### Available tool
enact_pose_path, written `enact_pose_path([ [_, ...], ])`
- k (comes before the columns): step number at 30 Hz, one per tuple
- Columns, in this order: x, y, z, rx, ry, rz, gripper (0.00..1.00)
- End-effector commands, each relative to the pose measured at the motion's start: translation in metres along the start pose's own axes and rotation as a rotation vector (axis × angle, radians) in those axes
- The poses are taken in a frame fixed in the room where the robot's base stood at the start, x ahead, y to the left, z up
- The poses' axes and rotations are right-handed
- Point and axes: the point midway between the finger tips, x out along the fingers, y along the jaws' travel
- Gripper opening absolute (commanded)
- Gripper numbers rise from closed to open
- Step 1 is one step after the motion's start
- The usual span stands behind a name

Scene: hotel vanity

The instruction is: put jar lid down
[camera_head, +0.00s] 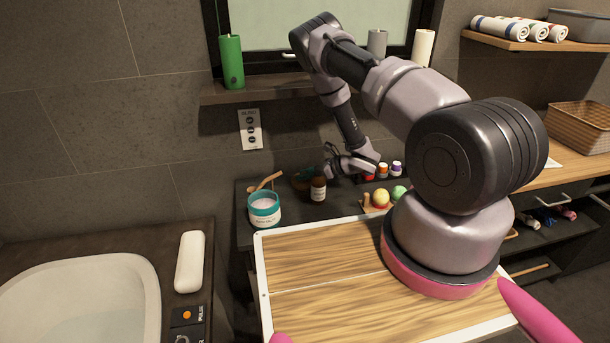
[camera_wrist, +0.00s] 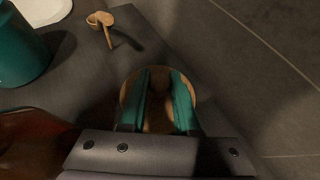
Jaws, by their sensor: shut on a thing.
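The jar (camera_head: 264,210) is white and teal, stands open on the dark counter at left, and shows pale contents. Its teal side is at the upper left of the wrist view (camera_wrist: 18,50). My gripper (camera_head: 325,168) is to the right of the jar, low over the back of the counter, beside the brown bottle. In the wrist view its two teal-looking fingers (camera_wrist: 163,98) are shut on a round tan disc, apparently the jar lid (camera_wrist: 128,92). The fingers cover much of the lid. I cannot tell whether the lid touches the counter.
The brown bottle (camera_head: 318,189) stands close in front of my gripper, also in the wrist view (camera_wrist: 35,140). A wooden scoop (camera_wrist: 103,22) lies behind the jar. Small bottles (camera_head: 383,170) and coloured balls (camera_head: 381,198) are to the right. The wall is close behind.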

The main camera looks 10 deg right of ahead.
Motion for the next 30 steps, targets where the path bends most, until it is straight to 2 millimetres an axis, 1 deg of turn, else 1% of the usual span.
enact_pose_path([
  [3, 0.001, 0.000, -0.003, 0.001, 0.001, 0.000, 0.00],
  [4, 0.001, 0.000, -0.003, 0.001, 0.001, 0.000, 0.42],
  [5, 0.001, 0.000, -0.003, 0.001, 0.001, 0.000, 0.54],
  [6, 0.001, 0.000, -0.003, 0.001, 0.001, 0.000, 0.60],
  [14, 0.001, 0.000, -0.002, 0.001, 0.001, 0.000, 0.60],
  [17, 0.000, 0.000, 0.001, 0.000, 0.000, 0.000, 0.60],
  [20, -0.012, -0.001, 0.000, 0.003, 0.001, -0.004, 0.60],
  [22, -0.025, -0.001, 0.000, 0.004, 0.001, -0.004, 0.60],
  [30, -0.084, -0.001, 0.000, 0.004, 0.001, -0.005, 0.60],
])
